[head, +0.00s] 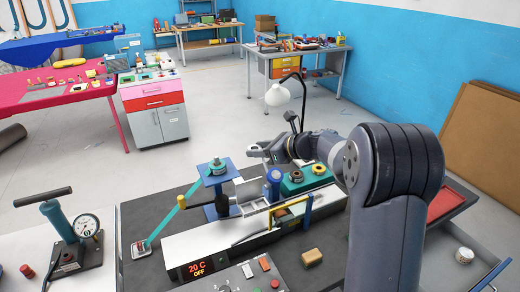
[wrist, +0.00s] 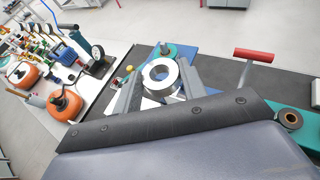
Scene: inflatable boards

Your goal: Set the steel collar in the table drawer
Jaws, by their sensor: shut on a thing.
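The steel collar (wrist: 161,76) is a thick silver ring with a round hole, seen in the wrist view between my two fingers. My gripper (wrist: 160,84) is shut on it. In the head view my gripper (head: 258,151) is above the far part of the dark worktable, beyond the green block. The collar is too small to make out clearly there. An open grey drawer (head: 488,262) with a blue edge sticks out at the lower right, beyond my arm. A small round pale-topped item (head: 464,255) lies in it.
A white heat-sealing machine (head: 212,252) with a blue post and teal lever stands on the dark worktable (head: 160,202). A green block (head: 303,184) holds rings. A red-lined tray (head: 445,203) is at right. A hand pump with a gauge (head: 84,225) stands left.

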